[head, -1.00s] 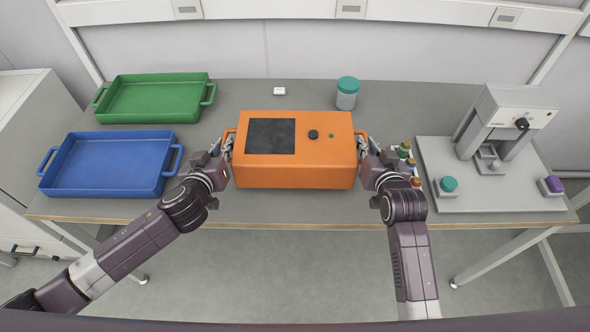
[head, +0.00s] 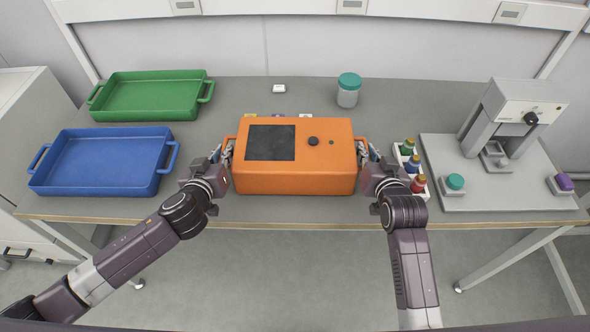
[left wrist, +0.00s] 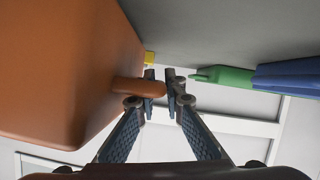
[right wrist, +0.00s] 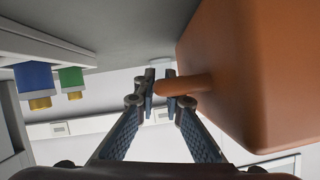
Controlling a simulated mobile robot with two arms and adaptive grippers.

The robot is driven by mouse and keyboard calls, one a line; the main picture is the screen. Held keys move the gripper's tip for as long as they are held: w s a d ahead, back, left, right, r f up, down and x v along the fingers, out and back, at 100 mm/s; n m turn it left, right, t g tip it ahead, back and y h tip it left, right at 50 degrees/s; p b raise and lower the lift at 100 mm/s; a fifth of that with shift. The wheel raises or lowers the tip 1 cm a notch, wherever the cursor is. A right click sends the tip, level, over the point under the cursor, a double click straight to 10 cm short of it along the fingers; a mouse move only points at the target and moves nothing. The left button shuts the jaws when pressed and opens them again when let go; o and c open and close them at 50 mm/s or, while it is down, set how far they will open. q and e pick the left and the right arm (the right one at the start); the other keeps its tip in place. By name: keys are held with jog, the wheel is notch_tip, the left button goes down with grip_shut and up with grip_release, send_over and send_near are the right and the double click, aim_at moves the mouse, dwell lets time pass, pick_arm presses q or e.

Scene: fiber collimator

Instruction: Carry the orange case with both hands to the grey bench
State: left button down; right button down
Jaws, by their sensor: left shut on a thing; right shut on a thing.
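The orange case (head: 335,178), with a dark panel and a black knob on top, is level at the middle of the grey bench (head: 290,208). Whether its underside touches the bench is hidden. My left gripper (head: 226,153) is shut on the case's left handle, which also shows in the left wrist view (left wrist: 130,87). My right gripper (head: 367,154) is shut on the right handle, seen in the right wrist view (right wrist: 192,84).
A blue tray (head: 100,187) and a green tray (head: 150,116) stand at left. A rack of coloured vials (head: 421,187) is close beside my right gripper. A grey instrument (head: 510,115) stands at right, a teal-lidded jar (head: 348,92) behind. Small coloured items (head: 278,116) show behind the case.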

pick_arm(q)
jog(key=shift+f, duration=0.15)
pick_arm(e)
jog(key=shift+f, duration=0.15)
pick_arm(q)
jog(key=c, duration=2.3)
grip_release()
pick_arm(e)
jog(key=c, duration=2.3)
grip_release()
pick_arm(q)
jog(key=shift+o, duration=1.3)
pick_arm(e)
jog(key=shift+o, duration=1.3)
pick_arm(q)
jog(key=shift+s, duration=0.1)
pick_arm(e)
jog(key=shift+s, duration=0.1)
